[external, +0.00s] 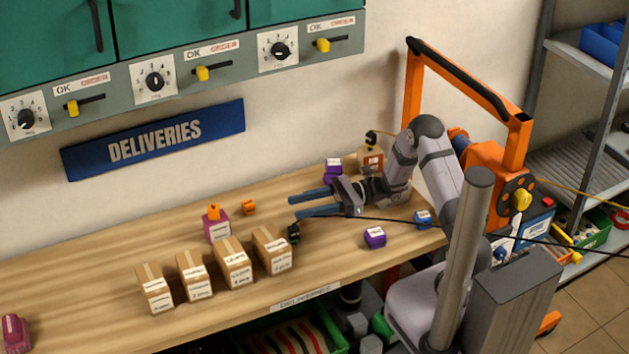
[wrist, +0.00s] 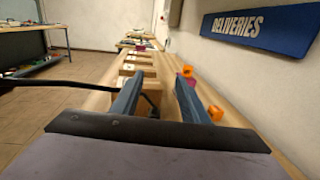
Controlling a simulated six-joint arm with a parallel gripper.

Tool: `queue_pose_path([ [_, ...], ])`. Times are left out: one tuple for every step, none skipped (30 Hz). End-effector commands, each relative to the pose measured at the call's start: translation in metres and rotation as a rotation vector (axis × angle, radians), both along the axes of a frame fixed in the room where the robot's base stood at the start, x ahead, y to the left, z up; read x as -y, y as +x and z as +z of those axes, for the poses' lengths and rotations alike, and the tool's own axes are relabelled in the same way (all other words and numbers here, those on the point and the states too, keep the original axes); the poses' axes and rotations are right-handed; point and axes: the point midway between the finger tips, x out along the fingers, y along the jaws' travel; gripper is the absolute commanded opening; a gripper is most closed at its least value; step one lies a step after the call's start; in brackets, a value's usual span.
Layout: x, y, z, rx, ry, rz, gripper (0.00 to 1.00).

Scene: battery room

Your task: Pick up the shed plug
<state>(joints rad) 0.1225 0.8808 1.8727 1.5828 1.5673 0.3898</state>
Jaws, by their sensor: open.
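A small black plug (external: 293,234) sits at the end of a black cable on the wooden bench, just right of the cardboard boxes. I cannot read any label marking it as the shed plug. My gripper (external: 293,207) is open, its two blue fingers pointing left above the bench, a little behind the plug in the external view. Nothing is visibly held between the fingers. In the wrist view my gripper (wrist: 158,92) also shows spread fingers, with a dark shape low between them that I cannot identify clearly.
Several cardboard boxes (external: 234,262) stand in a row left of the plug. A magenta block (external: 216,229) and an orange piece (external: 249,207) lie behind them. Purple blocks (external: 375,238) and a blue block (external: 423,219) are near my arm. The bench's left part is mostly clear.

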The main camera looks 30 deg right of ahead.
Motion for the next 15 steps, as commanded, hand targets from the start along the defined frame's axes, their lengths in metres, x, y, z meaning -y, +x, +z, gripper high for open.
queue_pose_path([
  [0.000,0.001,0.000,-0.001,0.002,-0.002,0.41],
  [0.000,0.001,0.000,-0.001,0.002,-0.002,0.41],
  [0.000,0.001,-0.001,-0.001,0.002,-0.002,0.41],
  [0.000,0.001,-0.002,-0.001,0.001,-0.001,0.41],
  [0.000,0.001,-0.004,-0.001,0.001,-0.001,0.41],
  [0.000,0.001,-0.006,-0.001,0.001,-0.001,0.41],
  [0.000,0.000,-0.009,-0.001,0.000,-0.001,0.41],
  [0.000,0.000,-0.011,-0.001,0.000,-0.001,0.41],
  [0.000,0.000,-0.014,-0.001,0.000,0.000,0.41],
  [0.000,0.000,-0.016,-0.002,0.000,0.000,0.41],
  [0.000,0.000,-0.019,-0.002,0.000,0.000,0.41],
  [0.000,0.000,-0.021,-0.001,0.000,0.000,0.41],
  [0.000,0.000,-0.022,0.000,0.000,0.000,0.41],
  [0.000,0.000,-0.023,0.001,-0.001,0.000,0.41],
  [0.000,0.000,-0.023,0.002,-0.001,0.000,0.41],
])
